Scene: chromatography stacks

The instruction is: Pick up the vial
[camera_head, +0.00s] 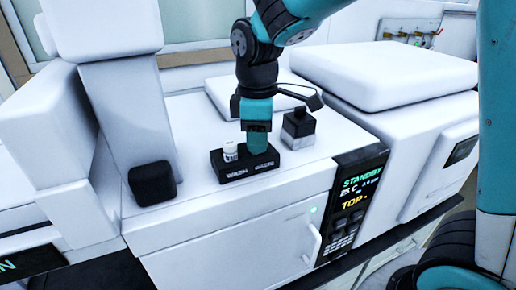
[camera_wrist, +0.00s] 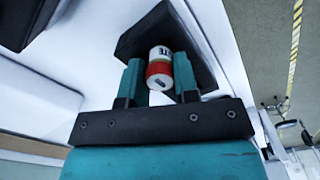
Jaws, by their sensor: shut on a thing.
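My gripper (camera_head: 258,148) points down at the right end of a small black rack (camera_head: 250,173) on top of the white instrument.
A tall white tower (camera_head: 128,110) with a black block (camera_head: 152,183) rises at left. A display panel (camera_head: 352,200) reads STANDBY. A second white unit (camera_head: 385,75) stands at right.

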